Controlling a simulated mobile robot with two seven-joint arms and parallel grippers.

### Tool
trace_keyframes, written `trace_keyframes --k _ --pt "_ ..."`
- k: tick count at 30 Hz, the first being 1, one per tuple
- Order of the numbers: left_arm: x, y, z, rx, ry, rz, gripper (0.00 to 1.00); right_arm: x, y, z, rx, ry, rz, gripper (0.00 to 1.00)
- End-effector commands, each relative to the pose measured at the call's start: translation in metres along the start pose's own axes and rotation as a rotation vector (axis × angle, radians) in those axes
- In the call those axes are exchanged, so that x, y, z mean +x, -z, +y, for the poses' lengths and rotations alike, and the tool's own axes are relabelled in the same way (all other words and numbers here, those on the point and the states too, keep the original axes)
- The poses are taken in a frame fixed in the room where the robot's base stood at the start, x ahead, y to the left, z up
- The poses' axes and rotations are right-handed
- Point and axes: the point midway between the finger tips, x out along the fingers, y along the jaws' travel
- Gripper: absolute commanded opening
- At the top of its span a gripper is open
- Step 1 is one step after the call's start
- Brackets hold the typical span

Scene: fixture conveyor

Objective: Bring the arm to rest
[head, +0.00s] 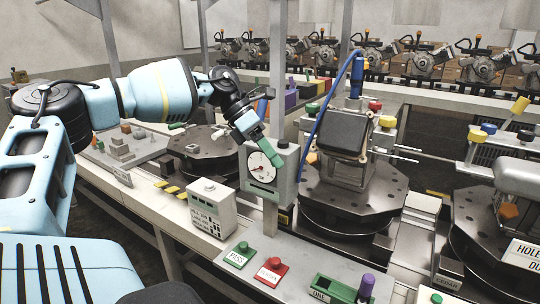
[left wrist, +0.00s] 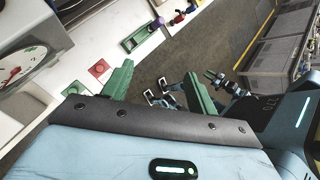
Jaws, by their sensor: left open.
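My left arm (head: 160,92) reaches in from the left of the head view, over the front bench. Its gripper (head: 266,142), with green fingers, hangs just in front of the top of a grey dial gauge box (head: 260,190). I cannot tell from the head view whether it touches the box. In the left wrist view the two green fingers (left wrist: 160,84) are spread apart with nothing between them. The gauge dial (left wrist: 14,68) shows at the left of that view.
A green PASS button (head: 243,247) and a red button (head: 273,265) sit on the front ledge, beside a purple-handled fixture (head: 366,287). A small meter box (head: 212,209) stands left. Behind are a round turntable (head: 345,190) with a clamped dark block and a row of machines.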

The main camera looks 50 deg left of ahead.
Motion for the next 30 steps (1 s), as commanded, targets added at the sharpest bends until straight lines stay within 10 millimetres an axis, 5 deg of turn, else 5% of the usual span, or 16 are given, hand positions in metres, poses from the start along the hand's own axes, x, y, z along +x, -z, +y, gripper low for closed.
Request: trace_keyframes --k 17,23,30 --pt "0.003 0.007 0.005 -0.031 0.009 -0.023 0.59 0.0 0.001 0.0 0.0 0.0 0.002 0.36" --pt "0.025 0.055 0.036 -0.265 0.065 -0.203 0.59 -0.002 0.007 0.001 -0.002 -0.002 0.013 0.36" --pt "0.073 0.139 0.07 -0.703 0.149 -0.488 0.59 -0.004 0.015 0.001 -0.003 -0.003 0.027 0.36"
